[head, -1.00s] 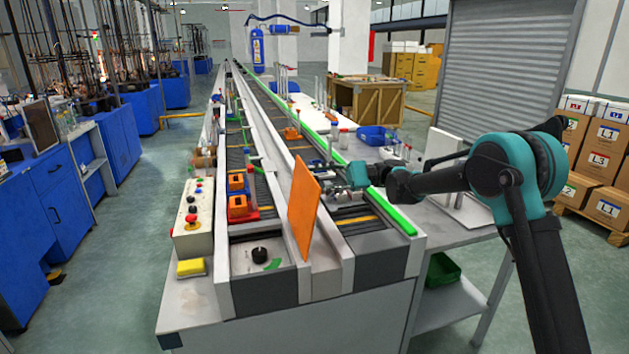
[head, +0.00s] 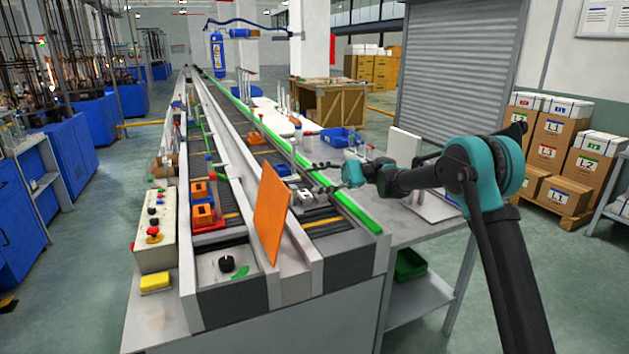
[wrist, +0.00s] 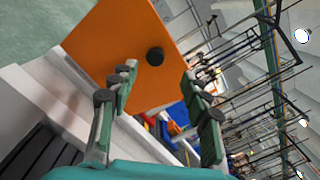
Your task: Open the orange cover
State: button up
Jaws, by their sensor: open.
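The orange cover (head: 271,215) is a flat panel standing up on edge, slightly tilted, on the near end of the conveyor bench. A black dial (head: 227,264) with a green mark lies exposed in a recess to its left. In the wrist view the cover (wrist: 120,45) fills the upper left, with a round black knob (wrist: 155,56) on its face. My gripper (head: 306,191) is to the right of the cover in the head view. In the wrist view its two fingers (wrist: 160,82) are spread with nothing between them, the knob showing beyond the gap. Contact with the cover cannot be told.
A control box (head: 156,232) with buttons and a yellow block (head: 156,282) are left of the conveyor. Orange parts (head: 203,214) sit on the left lane. A blue bin (head: 340,138) stands on the right table. A green bin (head: 410,264) is on the shelf below.

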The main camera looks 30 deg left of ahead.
jog(key=shift+c, duration=1.1)
jog(key=shift+d+f+t+y, duration=0.2)
jog(key=shift+t+y, duration=0.1)
jog(key=shift+y, duration=0.1)
jog(key=shift+c, duration=1.2)
jog(key=d+t+y, duration=0.1)
jog(key=d+f+t+y, duration=0.1)
jog(key=t+y, duration=0.1)
jog(key=d+f+t+y, duration=0.1)
jog(key=shift+s+m+t, duration=0.3)
jog(key=shift+t, duration=0.1)
grip_shut()
jog(key=s+d+f+t+y, duration=0.1)
jog(key=d+t+y, duration=0.2)
jog(key=d+t, duration=0.25)
jog(key=s+a+r+t, duration=0.1)
jog(key=s+a, duration=0.3)
jog(key=a, duration=0.8)
jog(key=shift+s+r+m, duration=0.2)
jog(key=shift+r+m, duration=0.2)
jog(key=shift+r, duration=0.25)
jog(key=shift+a, duration=0.15)
